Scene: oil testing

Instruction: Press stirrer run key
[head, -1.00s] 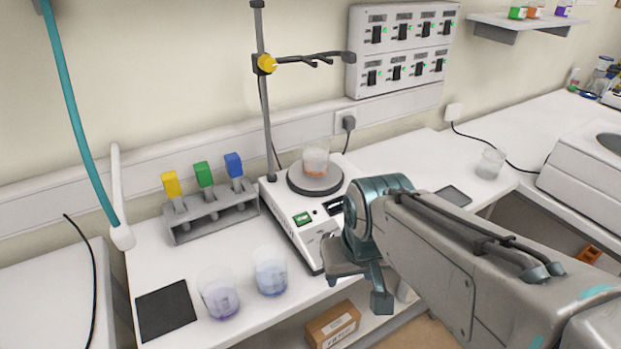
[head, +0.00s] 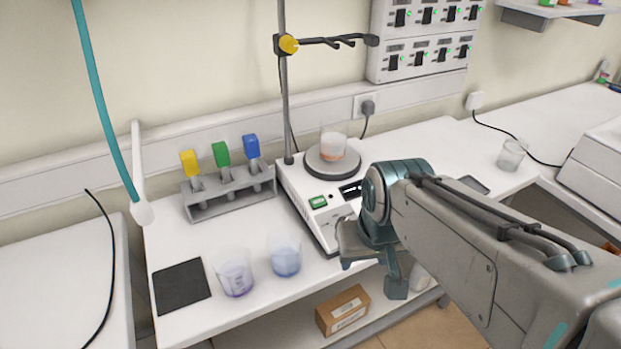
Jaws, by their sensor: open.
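The stirrer (head: 310,222) is a white box on the bench with a dark round plate on top. A glass beaker with orange-tinted contents (head: 333,146) stands on the plate. On its sloped front are a lit green key (head: 318,202) and a small dark display (head: 351,190). Part of a round dial shows at the front right. My gripper (head: 372,268) is open and appears empty, beside the stirrer's front right corner in the picture. My wrist hides the right part of the panel. I cannot tell whether the gripper touches the stirrer.
A stand rod with a clamp (head: 338,42) rises behind the stirrer. A grey rack (head: 228,192) with yellow, green and blue-topped items stands left. Beakers with purple (head: 235,274) and blue (head: 285,256) contents stand near the front edge. A cardboard box (head: 343,310) sits below.

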